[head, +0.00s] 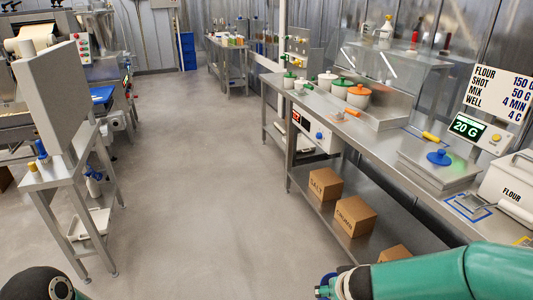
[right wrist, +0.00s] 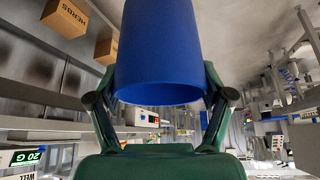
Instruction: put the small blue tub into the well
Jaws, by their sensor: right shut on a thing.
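A plain blue tub (right wrist: 158,55) fills the upper middle of the right wrist view. My right gripper (right wrist: 158,95) is shut on it, with one finger on each side. In the head view my green right arm comes in at the bottom right, and a bit of blue (head: 325,287) shows beside its end; most of the gripper is cut off by the lower edge. I cannot pick out the well for certain; a sign (head: 500,90) at the right carries the word WELL. My left gripper is not in view.
The steel counter (head: 385,143) holds a scale plate with a blue knobbed piece (head: 440,158), a display reading 20 G (head: 467,127), a white FLOUR bin (head: 508,185), a blue outlined square (head: 468,208) and lidded pots (head: 358,96). Cartons (head: 355,216) sit on the shelf below. The floor is clear.

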